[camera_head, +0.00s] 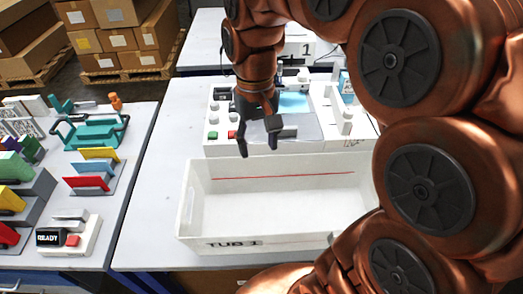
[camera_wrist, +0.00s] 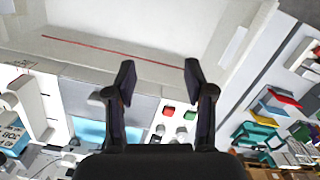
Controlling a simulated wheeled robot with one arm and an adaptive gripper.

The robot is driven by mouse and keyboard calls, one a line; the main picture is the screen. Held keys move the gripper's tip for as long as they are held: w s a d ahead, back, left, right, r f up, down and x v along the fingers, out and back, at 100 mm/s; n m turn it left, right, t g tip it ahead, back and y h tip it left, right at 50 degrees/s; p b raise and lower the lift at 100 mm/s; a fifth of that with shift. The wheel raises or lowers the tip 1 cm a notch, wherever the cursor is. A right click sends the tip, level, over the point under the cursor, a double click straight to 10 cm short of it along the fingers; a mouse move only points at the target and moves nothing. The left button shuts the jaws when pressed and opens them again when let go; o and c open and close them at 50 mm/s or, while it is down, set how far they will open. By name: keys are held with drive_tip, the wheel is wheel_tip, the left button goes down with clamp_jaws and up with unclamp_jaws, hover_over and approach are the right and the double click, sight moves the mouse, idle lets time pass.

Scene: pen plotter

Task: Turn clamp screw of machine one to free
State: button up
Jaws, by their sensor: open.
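Machine one (camera_head: 220,150), a white plotter, stands behind the tub on the middle table. It has a grey bed (camera_head: 300,127), a light blue sheet (camera_head: 293,103), and a red and a green button on its left; the red button (camera_wrist: 168,111) and green button (camera_wrist: 190,115) also show in the wrist view. A white upright part (camera_head: 346,122) stands at its right. I cannot tell which part is the clamp screw; my arm hides some of the machine. My gripper (camera_head: 259,146) is open and empty above the machine's front edge. Its spread fingers (camera_wrist: 160,78) show in the wrist view.
An empty white tub (camera_head: 210,238) labelled TUB 1 stands in front of the machine. A sign with 1 (camera_head: 305,50) is behind. The left table (camera_head: 125,165) holds coloured racks, a teal tray (camera_head: 92,132) and a READY box (camera_head: 68,238). Cartons (camera_head: 120,35) lie beyond.

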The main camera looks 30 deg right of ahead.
drive_tip(key=shift+s+a+f, duration=0.1)
drive_tip(key=shift+s+f, duration=0.15)
drive_tip(key=shift+s, duration=0.25)
drive_tip(key=shift+s+f, duration=0.2)
drive_tip(key=shift+s, duration=0.3)
drive_tip(key=s+f, duration=0.3)
drive_tip(key=s, duration=0.4)
drive_tip(key=s+f+n, duration=0.1)
drive_tip(key=s+f, duration=0.3)
drive_tip(key=s, duration=0.3)
drive_tip(key=shift+s+a+f+g, duration=0.15)
drive_tip(key=shift+s+a+g, duration=0.15)
drive_tip(key=shift+s, duration=0.1)
